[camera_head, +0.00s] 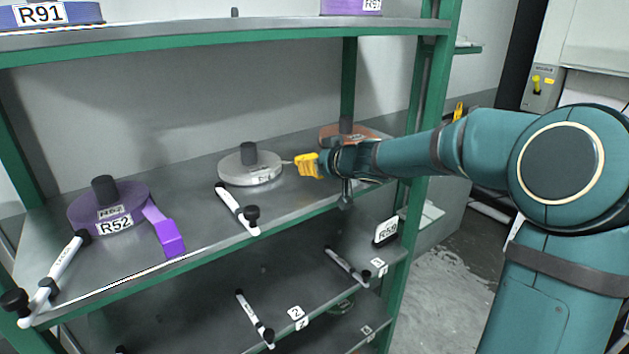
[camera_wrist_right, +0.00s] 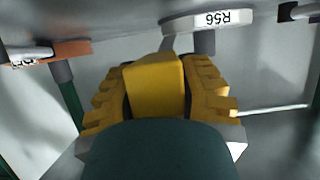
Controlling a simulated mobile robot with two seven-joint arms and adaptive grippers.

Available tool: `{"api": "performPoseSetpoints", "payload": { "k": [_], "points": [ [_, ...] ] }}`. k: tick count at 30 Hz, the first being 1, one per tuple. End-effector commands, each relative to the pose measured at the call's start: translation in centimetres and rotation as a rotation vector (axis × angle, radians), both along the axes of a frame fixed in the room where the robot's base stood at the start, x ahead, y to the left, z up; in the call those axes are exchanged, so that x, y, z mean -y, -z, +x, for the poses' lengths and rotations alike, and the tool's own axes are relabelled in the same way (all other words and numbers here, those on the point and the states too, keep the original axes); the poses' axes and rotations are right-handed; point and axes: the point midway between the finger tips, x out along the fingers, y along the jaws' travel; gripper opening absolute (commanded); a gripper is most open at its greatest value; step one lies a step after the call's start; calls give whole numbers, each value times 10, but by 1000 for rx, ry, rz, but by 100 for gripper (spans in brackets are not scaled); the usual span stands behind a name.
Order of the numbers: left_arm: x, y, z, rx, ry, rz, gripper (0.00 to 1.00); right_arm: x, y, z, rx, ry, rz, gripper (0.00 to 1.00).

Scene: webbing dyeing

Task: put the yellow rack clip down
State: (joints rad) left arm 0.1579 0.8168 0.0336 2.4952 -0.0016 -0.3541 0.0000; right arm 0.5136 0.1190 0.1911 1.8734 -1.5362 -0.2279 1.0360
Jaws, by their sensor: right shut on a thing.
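My right gripper (camera_head: 322,163) reaches in from the right over the middle shelf. It is shut on the yellow rack clip (camera_head: 306,165), which shows at its tip just right of the grey roll marked R56 (camera_head: 250,168). In the right wrist view the yellow clip (camera_wrist_right: 155,88) sits between the jagged yellow fingers of my right gripper (camera_wrist_right: 158,75). The R56 roll (camera_wrist_right: 208,20) is close beyond them. I cannot tell whether the clip touches the shelf. My left gripper is not in view.
The green-framed shelf (camera_head: 200,235) also holds a purple roll marked R52 (camera_head: 105,205), an orange-brown roll (camera_head: 345,134) behind my gripper and white rods with black ends (camera_head: 237,208). The upper shelf (camera_head: 220,32) overhangs.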

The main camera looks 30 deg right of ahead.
Motion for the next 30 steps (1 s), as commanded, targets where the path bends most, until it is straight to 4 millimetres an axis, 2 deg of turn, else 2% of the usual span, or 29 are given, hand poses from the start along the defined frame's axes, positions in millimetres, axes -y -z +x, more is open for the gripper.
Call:
{"api": "performPoseSetpoints", "payload": {
  "k": [8,18,30],
  "points": [
    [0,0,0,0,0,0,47,-1,11,0,0,-2,1,0],
    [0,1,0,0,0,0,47,-1,42,0,0,-1,0,0],
    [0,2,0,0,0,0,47,0,46,0,1,0,-2,0]
  ]
}}
